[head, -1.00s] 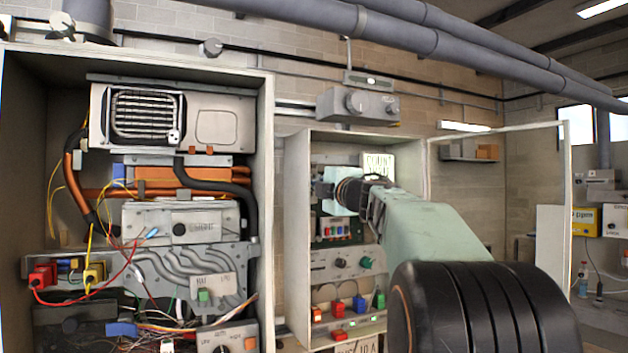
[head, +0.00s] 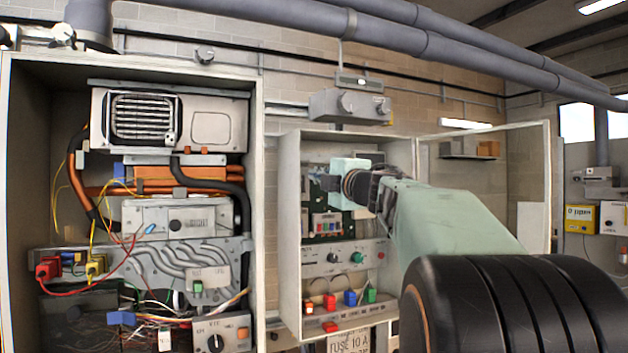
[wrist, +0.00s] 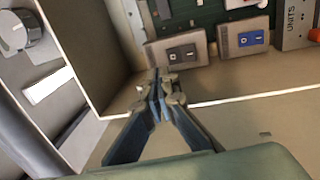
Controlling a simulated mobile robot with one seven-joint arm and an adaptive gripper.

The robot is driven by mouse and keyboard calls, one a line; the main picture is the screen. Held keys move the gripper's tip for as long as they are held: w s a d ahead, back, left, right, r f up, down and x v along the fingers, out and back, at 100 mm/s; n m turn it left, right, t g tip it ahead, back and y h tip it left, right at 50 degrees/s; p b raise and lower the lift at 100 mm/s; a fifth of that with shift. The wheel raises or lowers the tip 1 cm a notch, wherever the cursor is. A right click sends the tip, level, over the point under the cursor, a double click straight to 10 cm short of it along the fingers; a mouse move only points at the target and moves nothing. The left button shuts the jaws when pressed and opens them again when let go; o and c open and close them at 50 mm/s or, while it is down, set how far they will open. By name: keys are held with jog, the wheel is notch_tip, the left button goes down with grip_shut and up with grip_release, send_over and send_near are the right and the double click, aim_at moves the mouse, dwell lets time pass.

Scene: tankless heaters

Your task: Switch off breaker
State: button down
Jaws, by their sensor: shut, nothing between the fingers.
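My gripper (wrist: 157,82) is shut and empty in the wrist view. Its dark fingertips are just below a grey switch module with a black rocker (wrist: 182,53); I cannot tell whether they touch it. A similar module with a blue rocker (wrist: 251,39) sits to its right. No label that I can read marks either one as the breaker. In the head view, my arm reaches into the open right cabinet (head: 290,235), in front of its upper part. The fingertips are too small to make out there, and my arm hides part of the cabinet's inside.
Below the board are a control panel with a green knob (head: 357,258) and several coloured blocks. The cabinet's door frame (head: 550,190) stands open on the right. A larger heater cabinet (head: 258,200) stands left.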

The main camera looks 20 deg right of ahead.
jog(key=s, duration=0.6)
jog(key=shift+s+r, duration=0.15)
jog(key=shift+r, duration=0.15)
